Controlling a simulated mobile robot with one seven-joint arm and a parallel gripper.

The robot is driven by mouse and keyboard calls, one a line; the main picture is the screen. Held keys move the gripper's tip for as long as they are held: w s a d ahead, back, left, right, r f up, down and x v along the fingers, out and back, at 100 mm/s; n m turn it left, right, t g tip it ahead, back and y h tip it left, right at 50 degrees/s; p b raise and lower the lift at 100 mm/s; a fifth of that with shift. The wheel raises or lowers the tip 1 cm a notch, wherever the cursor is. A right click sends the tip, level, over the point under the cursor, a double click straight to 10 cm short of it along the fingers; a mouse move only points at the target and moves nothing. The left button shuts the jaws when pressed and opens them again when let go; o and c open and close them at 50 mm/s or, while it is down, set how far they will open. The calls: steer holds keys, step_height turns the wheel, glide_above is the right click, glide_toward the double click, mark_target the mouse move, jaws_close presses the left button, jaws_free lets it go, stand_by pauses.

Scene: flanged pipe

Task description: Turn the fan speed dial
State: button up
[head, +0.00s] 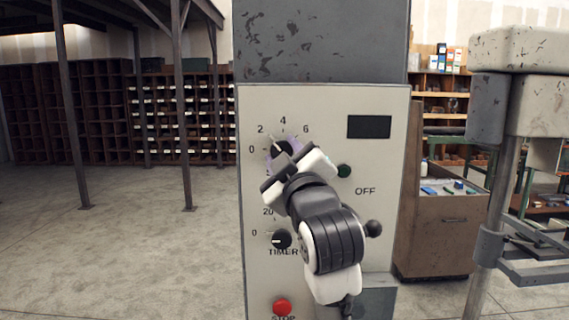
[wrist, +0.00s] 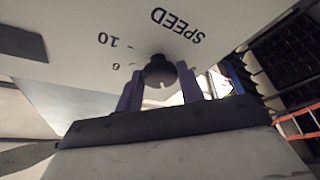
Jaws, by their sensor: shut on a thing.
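The fan speed dial is a round black knob (head: 283,148) on the upper left of a pale control panel (head: 345,115). Numbers 0, 2, 4 and 6 show around it. A pale pointer mark on it leans up and left, roughly between 2 and 4. My gripper (head: 286,155) reaches up to it from the lower right and hides the dial's lower side. In the wrist view the dark knob (wrist: 160,70) sits between the two purple fingers of my gripper (wrist: 160,86), shut on its sides. The word SPEED and a 10 show upside down beside it.
Below are the timer knob (head: 281,239) and a red stop button (head: 282,306). A green button (head: 344,171), a dark display (head: 369,127) and a black ball-ended lever (head: 373,229) are to the right. A drawer cabinet (head: 440,235) stands right of the panel; open floor (head: 150,250) lies left.

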steer(key=shift+a+f+m+t+h+b, duration=0.15)
steer(key=shift+m+t+h, duration=0.2)
steer(key=shift+m+h, duration=1.1)
steer(key=shift+r+m+t+h+b, duration=0.1)
steer(key=shift+m+t+h+b, duration=0.2)
steer(key=shift+m, duration=2.2)
steer(key=shift+a+f+m+t+h+b, duration=0.1)
steer(key=shift+m+t+h, duration=0.25)
steer(key=shift+m+h, duration=1.1)
steer(key=shift+m+y, duration=0.3)
steer(key=shift+m, duration=0.4)
steer(key=o, duration=1)
steer(key=b+v, duration=0.7)
steer(key=v, duration=0.6)
steer(key=shift+s+f+b, duration=0.15)
steer(key=shift+s+b, duration=0.15)
steer(key=shift+b, duration=0.1)
